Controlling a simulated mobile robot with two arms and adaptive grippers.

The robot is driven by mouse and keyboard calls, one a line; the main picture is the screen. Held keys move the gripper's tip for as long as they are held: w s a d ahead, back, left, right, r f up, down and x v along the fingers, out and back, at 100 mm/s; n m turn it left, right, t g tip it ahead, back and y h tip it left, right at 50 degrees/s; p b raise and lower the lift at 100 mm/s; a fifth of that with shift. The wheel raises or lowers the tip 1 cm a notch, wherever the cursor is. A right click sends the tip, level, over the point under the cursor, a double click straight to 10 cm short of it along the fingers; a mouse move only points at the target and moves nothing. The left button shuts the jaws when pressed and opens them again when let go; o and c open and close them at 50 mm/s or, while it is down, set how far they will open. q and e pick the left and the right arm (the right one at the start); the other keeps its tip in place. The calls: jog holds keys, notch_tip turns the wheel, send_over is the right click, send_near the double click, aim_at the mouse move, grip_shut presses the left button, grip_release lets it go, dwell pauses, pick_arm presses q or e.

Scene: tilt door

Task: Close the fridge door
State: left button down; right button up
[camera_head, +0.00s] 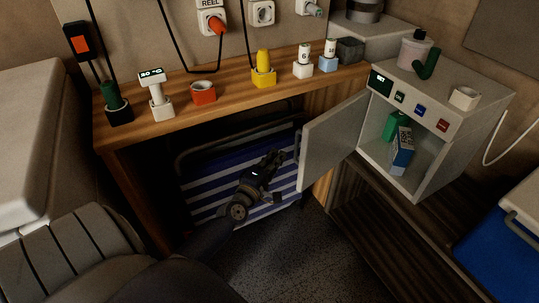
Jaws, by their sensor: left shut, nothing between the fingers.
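The small grey fridge (457,138) stands at the right on a dark slatted bench. Its door (335,145) is hinged at the front left edge and stands wide open, swung out toward the left. A green item (392,127) and a blue and white carton (402,149) are inside. My left gripper (274,160) is shut and empty, in front of the striped chair and just left of the door's free edge. A small gap seems to separate them, though I cannot tell the depth. My right gripper is not in view.
A wooden counter (230,89) with several small items runs along the back wall. A blue and white striped folded chair (215,187) is under it. The dark slatted bench (375,232) lies below the fridge. A blue cooler (500,245) is at the far right. Dark floor (290,260) is clear.

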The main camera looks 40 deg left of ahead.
aim_at(297, 149)
pick_arm(q)
jog(key=shift+w+d+p, duration=0.2)
jog(key=shift+w+d, duration=0.3)
jog(key=shift+d, duration=0.4)
jog(key=shift+w+d+p, duration=0.15)
jog(key=shift+w+d, duration=0.35)
jog(key=shift+d, duration=0.35)
jog(key=shift+d, duration=0.1)
